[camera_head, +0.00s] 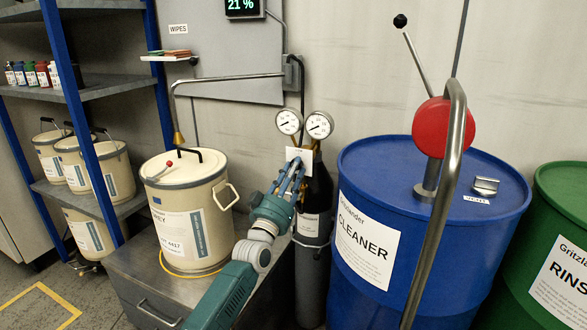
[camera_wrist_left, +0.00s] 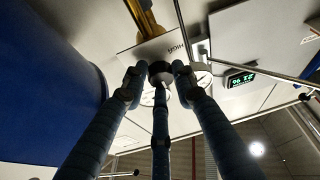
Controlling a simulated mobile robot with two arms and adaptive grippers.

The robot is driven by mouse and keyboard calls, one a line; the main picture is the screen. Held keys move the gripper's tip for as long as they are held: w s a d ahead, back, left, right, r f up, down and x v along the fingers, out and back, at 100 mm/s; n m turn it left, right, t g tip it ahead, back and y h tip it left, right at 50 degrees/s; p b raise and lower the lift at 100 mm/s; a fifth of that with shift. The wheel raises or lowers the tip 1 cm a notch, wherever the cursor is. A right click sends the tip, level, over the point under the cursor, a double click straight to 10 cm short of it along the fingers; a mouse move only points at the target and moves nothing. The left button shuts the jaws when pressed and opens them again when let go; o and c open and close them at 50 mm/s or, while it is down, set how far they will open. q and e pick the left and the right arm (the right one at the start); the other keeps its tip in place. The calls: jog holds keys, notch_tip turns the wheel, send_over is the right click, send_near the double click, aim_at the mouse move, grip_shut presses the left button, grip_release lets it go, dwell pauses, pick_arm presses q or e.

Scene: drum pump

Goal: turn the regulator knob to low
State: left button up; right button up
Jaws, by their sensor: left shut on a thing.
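My left gripper (camera_head: 288,178) reaches up from the bottom to the gas regulator, in front of a white label plate (camera_head: 299,154). In the left wrist view its fingers (camera_wrist_left: 158,78) close around a dark round knob (camera_wrist_left: 160,68). The label plate (camera_wrist_left: 165,47) also shows there, with lettering that seems to read HIGH, upside down. Two round gauges (camera_head: 289,121) (camera_head: 319,125) sit above the plate, on top of a dark gas cylinder (camera_head: 316,190). The knob is hidden behind the gripper in the head view, and its setting cannot be read. My right gripper is out of view.
A blue CLEANER drum (camera_head: 350,165) with a red-headed hand pump (camera_head: 437,127) stands close right of the cylinder. A cream bucket (camera_head: 205,190) sits on a grey cabinet (camera_head: 150,290) to the left, under a bent metal pipe (camera_head: 235,77). A green drum (camera_head: 565,180) is far right.

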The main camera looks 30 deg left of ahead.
pick_arm(q)
jog(key=shift+a, duration=0.1)
jog(key=o, duration=1.1)
jog(key=shift+o, duration=0.2)
jog(key=v, duration=1.2)
